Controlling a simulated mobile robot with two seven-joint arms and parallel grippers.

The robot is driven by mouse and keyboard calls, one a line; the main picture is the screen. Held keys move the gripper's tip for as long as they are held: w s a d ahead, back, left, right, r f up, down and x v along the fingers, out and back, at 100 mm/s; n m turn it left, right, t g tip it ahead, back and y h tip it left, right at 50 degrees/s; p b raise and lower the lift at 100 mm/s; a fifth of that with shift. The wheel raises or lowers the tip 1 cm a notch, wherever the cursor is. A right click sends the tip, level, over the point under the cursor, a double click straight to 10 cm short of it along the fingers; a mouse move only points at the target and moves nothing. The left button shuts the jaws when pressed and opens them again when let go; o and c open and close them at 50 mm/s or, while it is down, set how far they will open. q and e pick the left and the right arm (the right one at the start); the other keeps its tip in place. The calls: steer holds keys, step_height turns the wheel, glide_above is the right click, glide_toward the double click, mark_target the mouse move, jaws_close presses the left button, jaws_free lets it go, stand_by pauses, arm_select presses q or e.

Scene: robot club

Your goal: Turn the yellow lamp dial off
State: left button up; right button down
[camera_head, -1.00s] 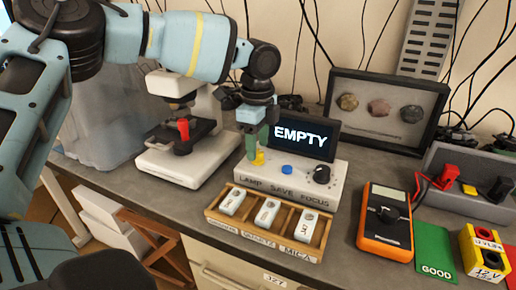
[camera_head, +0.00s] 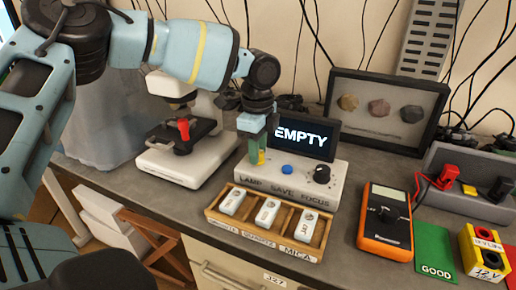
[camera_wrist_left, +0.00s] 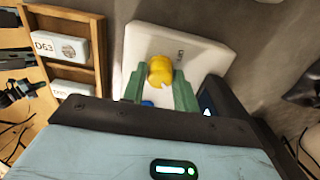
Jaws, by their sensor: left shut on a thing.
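The yellow lamp dial (camera_head: 261,157) sits at the left end of the white control box (camera_head: 300,186), above the word LAMP. My left gripper (camera_head: 255,155) points down at it, and its green fingers partly hide the dial in the head view. In the left wrist view the yellow dial (camera_wrist_left: 160,70) shows between the two green fingertips (camera_wrist_left: 159,82), which are shut on it. The screen (camera_head: 303,135) behind the box reads EMPTY. My right gripper is not in view.
A blue button (camera_head: 287,169) and a black focus knob (camera_head: 322,173) are on the same box. A wooden slide tray (camera_head: 318,241) lies in front. A microscope (camera_head: 190,140) stands left. An orange multimeter (camera_head: 385,222) lies right.

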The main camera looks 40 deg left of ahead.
arm_select(q)
steer(key=n, duration=0.4)
steer(key=shift+n+b, duration=0.3)
steer(key=shift+n, duration=0.1)
steer(key=n, duration=0.4)
steer(key=shift+n, duration=0.3)
steer(key=n, duration=0.4)
steer(key=shift+n, duration=2.2)
steer(key=o, duration=1)
steer(key=shift+c, duration=0.2)
